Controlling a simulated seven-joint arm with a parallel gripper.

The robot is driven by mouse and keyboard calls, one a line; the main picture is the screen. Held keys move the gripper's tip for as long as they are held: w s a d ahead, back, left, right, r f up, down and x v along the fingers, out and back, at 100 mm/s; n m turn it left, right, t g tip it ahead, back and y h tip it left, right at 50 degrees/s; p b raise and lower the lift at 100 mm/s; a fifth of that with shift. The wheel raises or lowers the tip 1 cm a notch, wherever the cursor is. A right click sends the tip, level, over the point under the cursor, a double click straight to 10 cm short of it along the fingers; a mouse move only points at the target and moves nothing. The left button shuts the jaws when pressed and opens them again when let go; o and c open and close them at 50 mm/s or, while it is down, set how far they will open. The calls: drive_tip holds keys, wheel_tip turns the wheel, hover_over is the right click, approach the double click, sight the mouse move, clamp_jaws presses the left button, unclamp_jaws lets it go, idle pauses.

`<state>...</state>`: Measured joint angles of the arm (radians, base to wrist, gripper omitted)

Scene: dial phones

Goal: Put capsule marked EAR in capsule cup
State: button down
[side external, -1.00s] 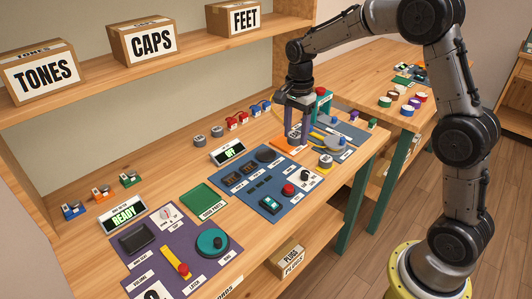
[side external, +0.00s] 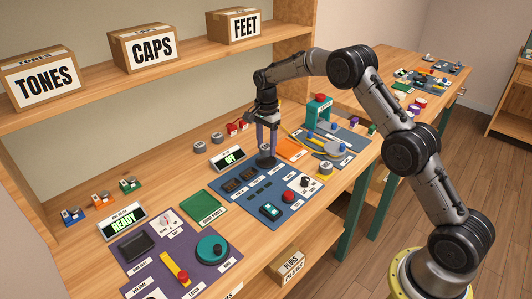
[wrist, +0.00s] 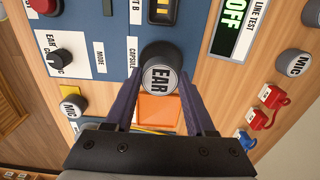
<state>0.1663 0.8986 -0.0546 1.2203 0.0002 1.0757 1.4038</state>
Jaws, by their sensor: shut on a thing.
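My gripper (side external: 266,148) points down with its purple fingers over the blue panel with the OFF display. In the wrist view my gripper (wrist: 160,92) is shut on a round grey capsule marked EAR (wrist: 163,82), with its label facing the camera. The dark round capsule cup (wrist: 157,50) shows right behind the capsule, beside the CAPSULE label.
The orange mat (side external: 293,150) lies just right of the gripper. Two grey MIC capsules (side external: 200,146) and red plugs (side external: 236,127) stand behind the panel. The OFF display (side external: 228,158) is close on the left. A green tray (side external: 203,207) is empty.

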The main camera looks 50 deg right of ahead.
sight(267, 163)
drive_tip(key=shift+f, duration=1.65)
drive_tip(key=shift+f, duration=0.2)
drive_tip(key=shift+f, duration=0.55)
drive_tip(key=c, duration=0.6)
unclamp_jaws()
drive_tip(key=shift+f, duration=0.1)
drive_tip(key=o, duration=0.4)
drive_tip(key=shift+s+f, duration=0.1)
drive_tip(key=shift+s, duration=0.1)
drive_tip(key=shift+c, duration=0.2)
drive_tip(key=r, duration=1.4)
drive_tip(key=shift+w, duration=0.2)
